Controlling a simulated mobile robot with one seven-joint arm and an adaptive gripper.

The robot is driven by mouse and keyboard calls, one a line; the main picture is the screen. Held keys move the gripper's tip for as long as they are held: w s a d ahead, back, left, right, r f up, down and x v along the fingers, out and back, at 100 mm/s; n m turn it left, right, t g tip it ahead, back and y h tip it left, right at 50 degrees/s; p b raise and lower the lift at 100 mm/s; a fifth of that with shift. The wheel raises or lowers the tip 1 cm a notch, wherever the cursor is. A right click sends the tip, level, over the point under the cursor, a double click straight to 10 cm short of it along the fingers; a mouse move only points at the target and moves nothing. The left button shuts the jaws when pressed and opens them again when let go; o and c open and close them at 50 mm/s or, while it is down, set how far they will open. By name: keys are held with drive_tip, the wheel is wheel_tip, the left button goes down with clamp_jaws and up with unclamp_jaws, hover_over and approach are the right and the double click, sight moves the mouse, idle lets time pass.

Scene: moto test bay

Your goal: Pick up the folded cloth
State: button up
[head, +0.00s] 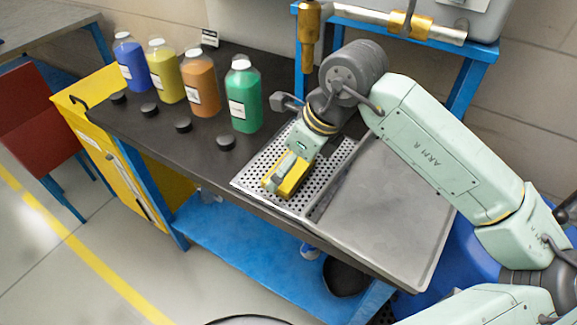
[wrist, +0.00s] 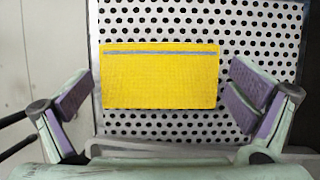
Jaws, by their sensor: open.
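The folded cloth (wrist: 160,80) is a yellow rectangle with a grey stripe near its far edge in the wrist view. It lies flat on a perforated metal plate (wrist: 225,22). In the head view the yellow cloth (head: 295,178) is partly hidden by my gripper (head: 276,183), which is over it. In the wrist view my gripper (wrist: 160,92) is open, one purple-padded finger on each side of the cloth. A gap shows between each finger and the cloth. The height of the fingers above the plate is hard to tell.
A blue bottle (head: 131,65), a yellow bottle (head: 165,75), an orange bottle (head: 200,88) and a green bottle (head: 243,98) stand on the dark bench top, left of my gripper. Several black caps (head: 183,125) lie before them. A brass-coloured tap (head: 309,40) hangs behind.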

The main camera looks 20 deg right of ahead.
drive_tip(key=shift+c, duration=0.4)
drive_tip(key=c, duration=0.8)
drive_tip(key=shift+r, duration=0.1)
